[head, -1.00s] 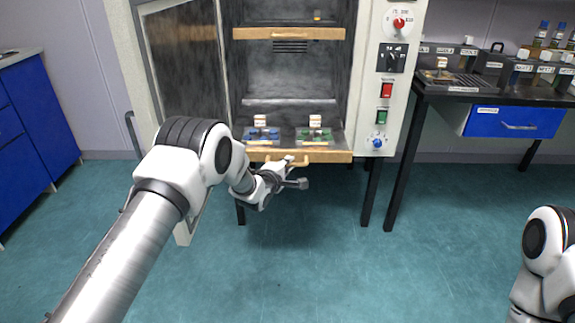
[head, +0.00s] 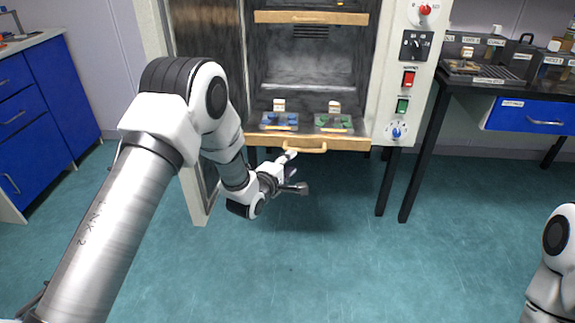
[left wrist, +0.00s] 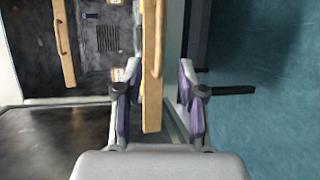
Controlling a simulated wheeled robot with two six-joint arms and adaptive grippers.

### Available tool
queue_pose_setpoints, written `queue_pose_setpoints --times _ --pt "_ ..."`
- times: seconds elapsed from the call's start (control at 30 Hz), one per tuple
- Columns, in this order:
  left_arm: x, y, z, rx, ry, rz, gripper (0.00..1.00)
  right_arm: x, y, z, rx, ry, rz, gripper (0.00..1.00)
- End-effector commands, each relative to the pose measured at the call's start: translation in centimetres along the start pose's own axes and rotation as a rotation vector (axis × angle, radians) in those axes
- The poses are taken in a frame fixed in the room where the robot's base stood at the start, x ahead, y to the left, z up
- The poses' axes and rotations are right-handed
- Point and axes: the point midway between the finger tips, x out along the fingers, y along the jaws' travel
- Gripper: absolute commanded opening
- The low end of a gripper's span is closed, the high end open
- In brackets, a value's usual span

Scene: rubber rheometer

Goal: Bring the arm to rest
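My left gripper (head: 297,172) shows in the head view just below and in front of the wooden-fronted lower shelf (head: 262,141) of the oven. Its fingers are spread and nothing is held between them. In the left wrist view the open fingers (left wrist: 159,98) stand on either side of the wooden front (left wrist: 152,68) as seen from the camera. The handle (head: 305,149) of the lower shelf is close to the upper finger; I cannot tell whether they touch. My right arm shows at the lower right of the head view, with its gripper out of frame.
The oven (head: 418,75) stands open, its door (head: 207,45) swung left. Two small sample sets, blue (head: 279,121) and green (head: 334,122), sit on the lower shelf. A dark bench (head: 464,91) with a blue drawer (head: 530,115) is right, blue cabinets (head: 50,100) left. Open floor lies in front.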

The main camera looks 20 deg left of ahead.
Motion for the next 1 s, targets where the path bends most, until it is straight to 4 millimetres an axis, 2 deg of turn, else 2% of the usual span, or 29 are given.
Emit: queue_pose_setpoints --times 0.13,0.5,0.6,0.67,0.77,0.8,0.87,0.9,0.97,1.0 --pt "-1.1 0.0 0.0 0.000 0.000 0.001 0.39 0.0 0.0 0.0 0.000 0.000 0.000 0.40" --pt "-1.1 0.0 0.0 0.000 0.000 0.001 0.39 0.0 0.0 0.0 0.000 0.000 0.000 0.40" --pt "-1.1 -1.1 0.0 -0.002 0.000 -0.016 0.39 0.0 0.0 0.0 0.000 0.000 0.000 0.40" --pt "-1.4 -3.3 0.1 -0.004 0.000 -0.050 0.39 0.0 0.0 0.0 0.000 0.000 0.000 0.40" --pt "-3.6 -9.4 0.5 -0.017 0.003 -0.169 0.39 0.0 0.0 0.0 0.000 0.000 0.000 0.40" --pt "-5.2 -12.4 0.6 -0.021 0.009 -0.240 0.39 0.0 0.0 0.0 0.000 0.000 0.000 0.40" --pt "-8.2 -16.9 0.8 0.010 0.016 -0.365 0.39 0.0 0.0 0.0 0.000 0.000 0.000 0.40" --pt "-10.6 -19.8 0.9 0.060 0.013 -0.455 0.39 0.0 0.0 0.0 0.000 0.000 0.000 0.40" --pt "-14.5 -23.8 1.2 0.158 -0.009 -0.593 0.39 0.0 0.0 0.0 0.000 0.000 0.000 0.40" --pt "-17.4 -26.1 1.4 0.235 -0.036 -0.687 0.39 0.0 0.0 0.0 0.000 0.000 0.000 0.40"
